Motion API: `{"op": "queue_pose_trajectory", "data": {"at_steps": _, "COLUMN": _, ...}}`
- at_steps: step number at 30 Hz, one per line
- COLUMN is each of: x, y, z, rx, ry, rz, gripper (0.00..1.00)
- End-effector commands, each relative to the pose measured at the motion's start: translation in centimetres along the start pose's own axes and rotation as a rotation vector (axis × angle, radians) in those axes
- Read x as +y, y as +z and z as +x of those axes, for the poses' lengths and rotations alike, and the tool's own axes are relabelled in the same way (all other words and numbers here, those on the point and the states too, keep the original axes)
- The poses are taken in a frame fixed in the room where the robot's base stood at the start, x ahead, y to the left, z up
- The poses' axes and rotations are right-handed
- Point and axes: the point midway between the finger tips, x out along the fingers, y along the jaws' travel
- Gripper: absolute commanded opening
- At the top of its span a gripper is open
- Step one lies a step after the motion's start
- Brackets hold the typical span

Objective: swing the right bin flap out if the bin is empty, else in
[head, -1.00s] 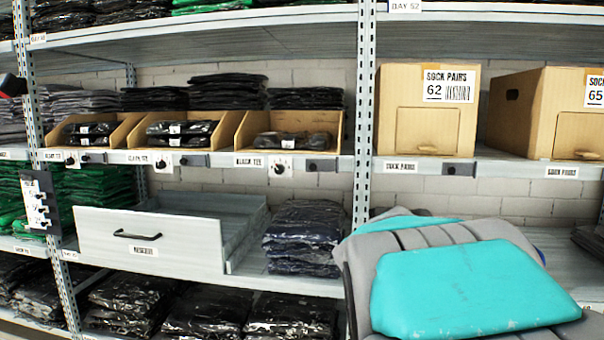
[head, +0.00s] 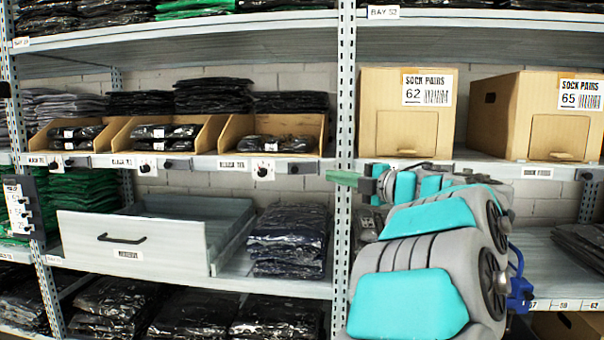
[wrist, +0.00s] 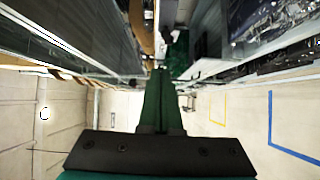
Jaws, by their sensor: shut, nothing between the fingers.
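The right open-front cardboard bin (head: 319,128) is the last of three on the middle shelf, in the head view. It holds a dark wrapped garment pack (head: 264,143), so it is not empty. On the rail below it are a white plate with a black knob (head: 263,169) and a dark plate (head: 303,167); I cannot tell for certain which is the flap. My gripper (head: 329,175) points left, just right of the dark plate and in front of the upright. Its green fingers are shut and empty; they also show together in the wrist view (wrist: 161,78).
A steel upright (head: 345,110) stands behind my gripper. Sock carton 62 (head: 380,110) and sock carton 65 (head: 497,120) stand to the right. A grey drawer (head: 150,240) projects open below the bins, beside stacked dark packs (head: 290,240).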

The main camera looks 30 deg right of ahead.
Motion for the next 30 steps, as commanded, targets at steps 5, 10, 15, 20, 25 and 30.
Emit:
{"op": "queue_pose_trajectory", "data": {"at_steps": 5, "x": -0.7, "y": -0.6, "z": 0.0, "rx": 0.044, "ry": -0.024, "rz": -0.004, "gripper": 0.0}}
{"op": "queue_pose_trajectory", "data": {"at_steps": 10, "x": -0.7, "y": -0.7, "z": 2.1, "rx": 0.044, "ry": -0.023, "rz": -0.005, "gripper": 0.0}}
{"op": "queue_pose_trajectory", "data": {"at_steps": 15, "x": -0.7, "y": -1.0, "z": 5.4, "rx": 0.047, "ry": -0.023, "rz": -0.007, "gripper": 0.0}}
{"op": "queue_pose_trajectory", "data": {"at_steps": 20, "x": -0.9, "y": -1.0, "z": 8.6, "rx": 0.045, "ry": -0.023, "rz": -0.004, "gripper": 0.0}}
{"op": "queue_pose_trajectory", "data": {"at_steps": 25, "x": -0.8, "y": 0.0, "z": 10.7, "rx": 0.04, "ry": -0.021, "rz": -0.005, "gripper": 0.0}}
{"op": "queue_pose_trajectory", "data": {"at_steps": 30, "x": -0.9, "y": 1.1, "z": 11.9, "rx": 0.042, "ry": -0.022, "rz": -0.004, "gripper": 0.0}}
